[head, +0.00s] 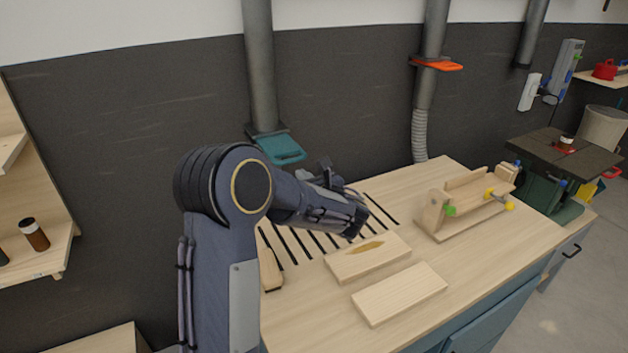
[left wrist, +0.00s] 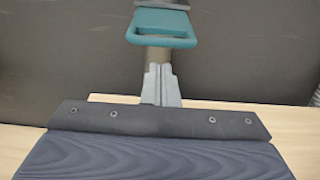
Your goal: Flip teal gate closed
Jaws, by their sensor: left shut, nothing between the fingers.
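The teal gate (head: 283,149) sits at the lower end of the left grey duct (head: 259,70) and sticks out from it as a flat handle with a slot. It also shows at the top of the left wrist view (left wrist: 162,27). My left gripper (left wrist: 159,72) is shut and empty, its fingertips just below the gate's front edge in that view. I cannot tell whether they touch it. In the head view my left arm hides most of the left gripper (head: 327,168), which is to the right of and below the gate. My right gripper is not in view.
Below is a wooden workbench (head: 470,260) with dark slots, two loose boards (head: 400,293) (head: 367,256) and a wooden jig (head: 470,203). An orange gate (head: 436,64) is on another duct. A dark wall (head: 130,120) stands close behind the ducts.

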